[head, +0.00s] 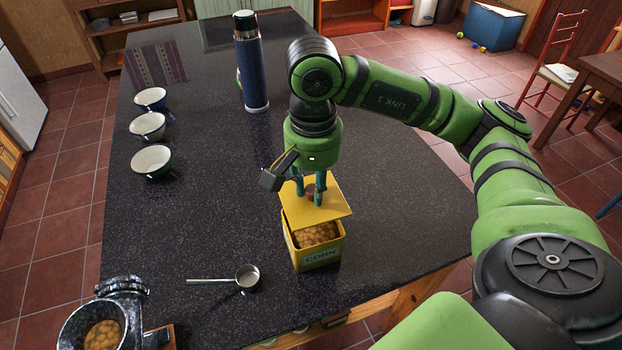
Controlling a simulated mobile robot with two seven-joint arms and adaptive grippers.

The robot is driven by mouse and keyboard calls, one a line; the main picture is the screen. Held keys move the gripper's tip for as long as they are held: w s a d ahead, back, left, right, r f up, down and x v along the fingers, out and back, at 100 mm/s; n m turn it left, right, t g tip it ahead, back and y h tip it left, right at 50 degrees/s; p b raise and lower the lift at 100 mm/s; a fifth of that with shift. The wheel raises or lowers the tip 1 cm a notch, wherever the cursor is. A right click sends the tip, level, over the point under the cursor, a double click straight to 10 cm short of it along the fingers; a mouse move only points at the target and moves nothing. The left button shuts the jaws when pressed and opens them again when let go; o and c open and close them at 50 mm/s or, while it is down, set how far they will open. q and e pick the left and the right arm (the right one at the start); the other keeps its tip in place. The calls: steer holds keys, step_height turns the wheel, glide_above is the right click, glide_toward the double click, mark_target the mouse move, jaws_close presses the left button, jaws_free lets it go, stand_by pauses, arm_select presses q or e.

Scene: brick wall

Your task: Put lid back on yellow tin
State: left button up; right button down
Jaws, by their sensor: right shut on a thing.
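The yellow tin (322,257), labelled CORN, stands on the dark speckled counter. Round yellow-brown contents show through its open front part. My right gripper (309,193) points down and is shut on the brown knob of the flat yellow lid (335,209). The lid is over the back part of the tin, roughly level and turned a little against it. I cannot tell whether lid and rim touch. The tin's back rim is hidden under the lid. My left gripper is not in view.
A small metal scoop (247,277) with a long handle lies left of the tin. A dark grinder (92,327) with yellow contents is at the bottom left. Several bowls (151,161) line the left edge. A blue flask (252,75) stands behind. The counter's middle left is clear.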

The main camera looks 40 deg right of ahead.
mark_target(312, 206)
steer(key=shift+f, duration=0.5)
steer(key=shift+f+b, duration=0.3)
steer(key=shift+f, duration=0.05)
steer(key=shift+f+b, duration=0.4)
steer(key=shift+f, duration=0.4)
step_height(312, 206, down, 2)
steer(key=shift+f+b, duration=0.1)
steer(key=shift+b, duration=1)
steer(key=shift+f, duration=0.2)
arm_select(q)
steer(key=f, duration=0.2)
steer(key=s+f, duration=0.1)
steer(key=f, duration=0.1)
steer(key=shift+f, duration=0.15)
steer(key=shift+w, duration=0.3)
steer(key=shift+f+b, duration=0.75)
steer(key=shift+b, duration=0.25)
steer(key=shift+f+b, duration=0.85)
steer(key=shift+b, duration=0.05)
arm_select(e)
steer(key=shift+f, duration=0.15)
